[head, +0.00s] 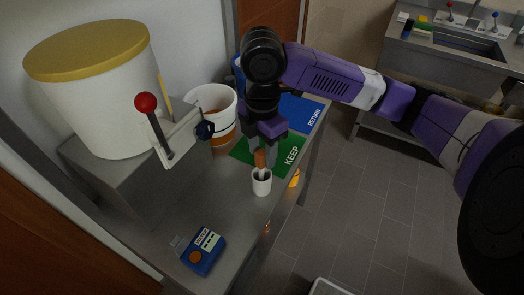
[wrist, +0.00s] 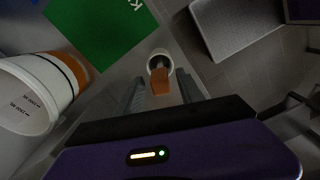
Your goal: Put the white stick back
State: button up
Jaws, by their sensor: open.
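My gripper (head: 262,152) is open and points down over the small white cup (head: 262,186) on the grey bench. An orange-brown piece (head: 260,159) stands up out of the cup. In the wrist view the orange piece (wrist: 160,86) lies between the two spread fingers of my gripper (wrist: 161,78), and the cup (wrist: 160,56) shows just past the fingertips. I cannot tell whether the orange piece is part of the white stick; its lower end is hidden in the cup. No separate white stick shows clearly.
A green KEEP mat (head: 242,150) and a blue RETURN mat (head: 301,112) lie behind the cup. A striped white bucket (head: 220,103), a red-knobbed lever (head: 146,103) and a yellow-lidded tank (head: 98,105) stand left. A blue device (head: 203,251) lies in front. The bench edge is close on the right.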

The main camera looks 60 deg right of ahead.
notch_tip(320, 180, up, 12)
dwell(0.4)
jog(key=shift+f, duration=0.1)
dwell(0.4)
